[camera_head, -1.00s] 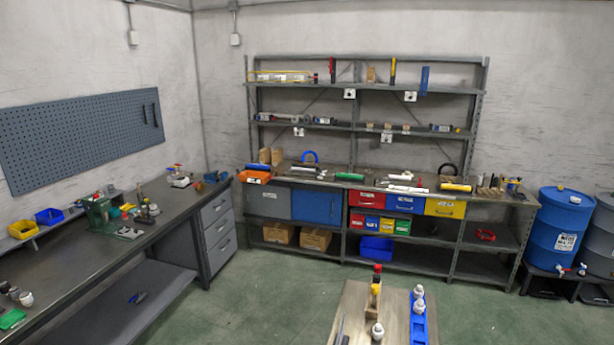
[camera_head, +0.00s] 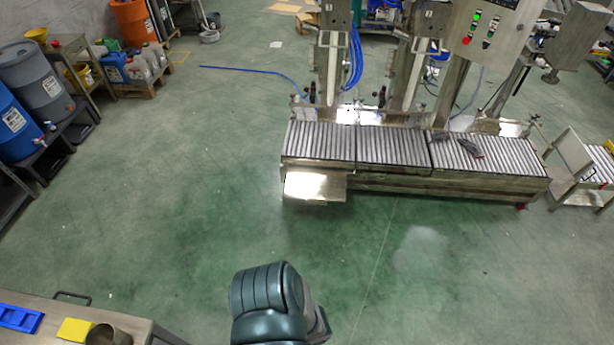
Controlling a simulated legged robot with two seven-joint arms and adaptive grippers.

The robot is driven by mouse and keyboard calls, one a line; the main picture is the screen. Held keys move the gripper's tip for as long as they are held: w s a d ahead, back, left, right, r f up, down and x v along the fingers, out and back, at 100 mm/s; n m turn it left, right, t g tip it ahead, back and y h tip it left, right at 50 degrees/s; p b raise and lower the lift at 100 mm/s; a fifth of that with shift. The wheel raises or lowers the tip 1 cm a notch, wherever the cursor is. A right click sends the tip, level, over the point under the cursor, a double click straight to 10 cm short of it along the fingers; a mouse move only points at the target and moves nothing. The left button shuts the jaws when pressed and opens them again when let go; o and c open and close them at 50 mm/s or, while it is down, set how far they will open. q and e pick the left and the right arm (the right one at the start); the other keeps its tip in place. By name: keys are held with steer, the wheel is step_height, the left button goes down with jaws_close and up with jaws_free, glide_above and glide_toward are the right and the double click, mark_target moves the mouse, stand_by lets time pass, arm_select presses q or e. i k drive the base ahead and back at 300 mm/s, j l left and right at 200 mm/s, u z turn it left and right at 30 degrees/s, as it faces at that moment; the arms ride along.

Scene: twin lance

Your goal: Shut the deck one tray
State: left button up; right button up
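A roller conveyor in three sections (camera_head: 392,149) stands across the middle right. A shiny flat metal tray (camera_head: 316,186) juts out from its front left end, below the rollers; it looks pulled out toward me. I cannot read a deck label on it. Two upright filling columns stand behind the conveyor, the left one (camera_head: 333,62) behind the tray's section and the other (camera_head: 408,70) further right. A dark teal link of one of my arms shows at the bottom centre, well short of the tray. Neither of my grippers is in view.
Open green floor (camera_head: 180,190) lies between me and the conveyor. A metal cart (camera_head: 60,322) with a blue holder is at the bottom left. Drums (camera_head: 45,85) line the left edge. A control box (camera_head: 492,28) stands upper right. A blue hose (camera_head: 240,70) lies on the floor.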

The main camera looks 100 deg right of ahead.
mark_target(316, 185)
steer(key=z, duration=3.3)
